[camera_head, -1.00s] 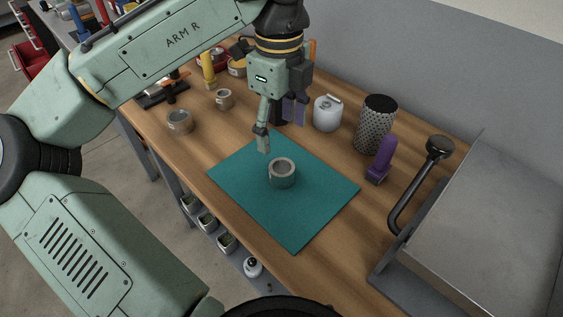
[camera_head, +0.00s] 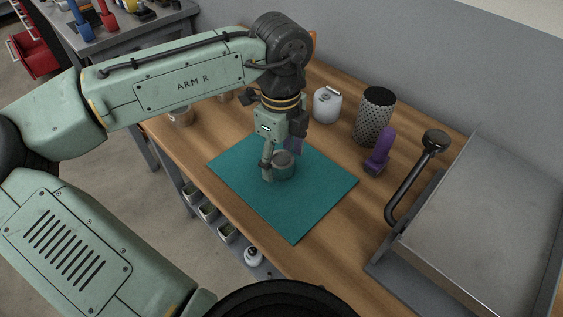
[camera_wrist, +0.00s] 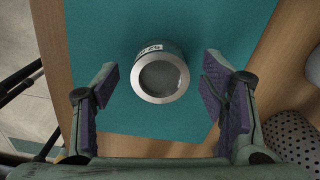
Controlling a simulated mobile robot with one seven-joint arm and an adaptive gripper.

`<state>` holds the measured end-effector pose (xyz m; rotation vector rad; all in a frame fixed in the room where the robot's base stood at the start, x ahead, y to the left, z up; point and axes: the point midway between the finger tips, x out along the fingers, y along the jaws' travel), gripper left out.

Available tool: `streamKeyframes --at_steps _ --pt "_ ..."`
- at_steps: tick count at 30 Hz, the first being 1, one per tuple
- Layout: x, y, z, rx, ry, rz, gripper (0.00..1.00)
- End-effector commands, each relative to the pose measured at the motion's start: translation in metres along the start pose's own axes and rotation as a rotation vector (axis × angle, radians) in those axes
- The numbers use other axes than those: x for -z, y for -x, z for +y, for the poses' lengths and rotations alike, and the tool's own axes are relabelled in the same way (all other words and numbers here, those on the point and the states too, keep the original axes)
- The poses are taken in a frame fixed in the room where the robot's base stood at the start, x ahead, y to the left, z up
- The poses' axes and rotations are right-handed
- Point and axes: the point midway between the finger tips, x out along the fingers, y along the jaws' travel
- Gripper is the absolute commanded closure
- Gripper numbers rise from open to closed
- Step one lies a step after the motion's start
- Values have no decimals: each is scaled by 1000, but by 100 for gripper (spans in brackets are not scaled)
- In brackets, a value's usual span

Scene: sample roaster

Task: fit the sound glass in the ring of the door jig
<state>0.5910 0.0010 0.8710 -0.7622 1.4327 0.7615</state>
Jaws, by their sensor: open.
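A short grey round piece with a metal rim (camera_head: 284,160) stands on the teal mat. In the wrist view its bright rim (camera_wrist: 160,97) surrounds a grey face, and a white label shows on its side. I cannot tell whether it is the sound glass or part of the door jig. My gripper (camera_wrist: 159,82) is open and points down, with one finger on either side of the piece. The fingers stand apart from it in the wrist view. Another grey round piece (camera_head: 180,118) sits at the left of the table, partly hidden by my arm. The jig cannot be identified.
The teal mat (camera_head: 302,217) is otherwise bare. Behind it stand a white canister (camera_head: 326,106), a black-and-white perforated cylinder (camera_head: 374,117) and a purple upright object (camera_head: 379,151). A metal machine with a lever handle (camera_head: 408,192) fills the right.

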Motion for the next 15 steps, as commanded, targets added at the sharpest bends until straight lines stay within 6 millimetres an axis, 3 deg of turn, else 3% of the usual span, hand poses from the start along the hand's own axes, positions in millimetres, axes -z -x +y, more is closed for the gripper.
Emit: streamKeyframes --at_steps 15 --pt "0 0 0 0 0 0 66"
